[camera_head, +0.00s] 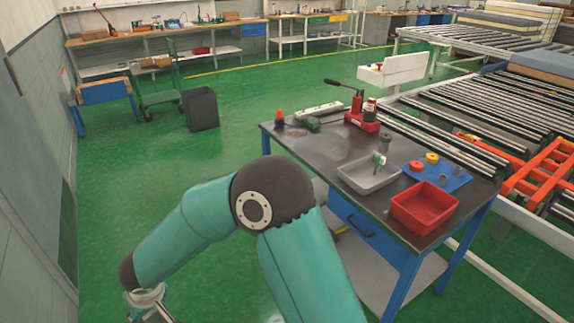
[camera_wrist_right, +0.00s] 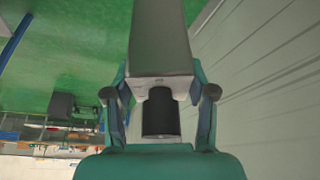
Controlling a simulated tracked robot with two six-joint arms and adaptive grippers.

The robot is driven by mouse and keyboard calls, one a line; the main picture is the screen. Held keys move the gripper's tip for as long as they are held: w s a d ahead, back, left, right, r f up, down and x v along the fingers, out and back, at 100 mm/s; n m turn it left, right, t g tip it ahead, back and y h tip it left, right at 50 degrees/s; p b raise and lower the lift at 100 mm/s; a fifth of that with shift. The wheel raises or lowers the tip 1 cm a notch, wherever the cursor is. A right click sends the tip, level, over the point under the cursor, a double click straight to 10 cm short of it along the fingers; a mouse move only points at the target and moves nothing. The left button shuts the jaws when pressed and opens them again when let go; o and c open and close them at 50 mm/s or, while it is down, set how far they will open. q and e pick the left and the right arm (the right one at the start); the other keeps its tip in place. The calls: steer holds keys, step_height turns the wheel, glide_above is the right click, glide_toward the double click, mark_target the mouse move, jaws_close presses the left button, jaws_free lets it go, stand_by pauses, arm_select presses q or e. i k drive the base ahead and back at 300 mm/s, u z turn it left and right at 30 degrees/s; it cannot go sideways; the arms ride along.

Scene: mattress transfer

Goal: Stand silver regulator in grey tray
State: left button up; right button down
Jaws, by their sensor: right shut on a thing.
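The grey tray (camera_head: 352,178) lies on the dark-topped workbench, with a small green and white thing (camera_head: 379,158) in it. An arm that I take for my right one bends across the bottom of the head view; its wrist end is at the lower left, away from the bench, with the jaws mostly cut off. In the right wrist view, my right gripper (camera_wrist_right: 160,95) is shut on a grey, block-like thing (camera_wrist_right: 160,40) with a black cylinder below it. I cannot tell for sure that this is the silver regulator. My left gripper is not in view.
On the workbench (camera_head: 335,150) are a red bin (camera_head: 424,207), a blue mat (camera_head: 440,178) with small parts, a dark cylinder (camera_head: 384,142) and a red tool (camera_head: 362,115). Roller conveyors stand to the right. A dark bin (camera_head: 201,108) stands on clear green floor, left of the bench.

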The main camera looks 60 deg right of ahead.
mark_target(360, 181)
steer(key=u, duration=0.35)
steer(key=i, duration=0.55)
steer(key=z, duration=1.45)
